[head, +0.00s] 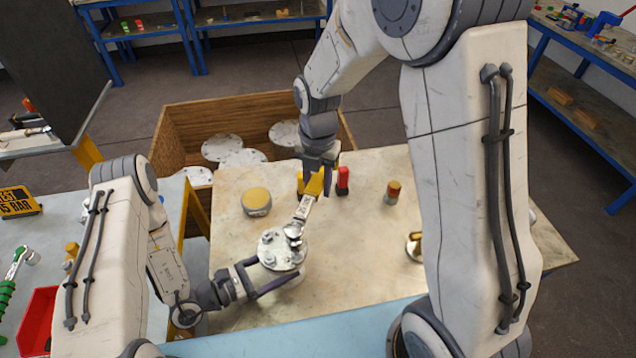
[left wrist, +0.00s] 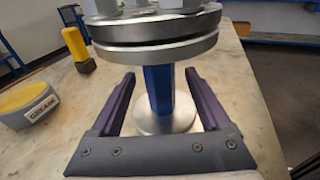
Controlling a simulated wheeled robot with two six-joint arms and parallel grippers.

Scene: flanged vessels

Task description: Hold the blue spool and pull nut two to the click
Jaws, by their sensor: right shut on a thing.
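The blue spool (left wrist: 158,88) stands upright on a round metal base, with two stacked metal flanges (left wrist: 155,42) on top. In the head view the round top flange (head: 272,250) with its nuts shows, and its blue body is hidden. My left gripper (head: 268,283) reaches in from the left; its purple fingers stand on both sides of the blue body with gaps, so it is open around it. My right gripper (head: 316,182) is shut on the yellow handle of a torque wrench (head: 304,209), whose head is at a nut on the flange's right side. I cannot tell which nut.
A grease tin (head: 256,201) stands behind the spool. A red-capped item (head: 343,181) and a small red and yellow item (head: 392,192) stand farther right. A wooden crate (head: 180,130) with metal discs is behind the table.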

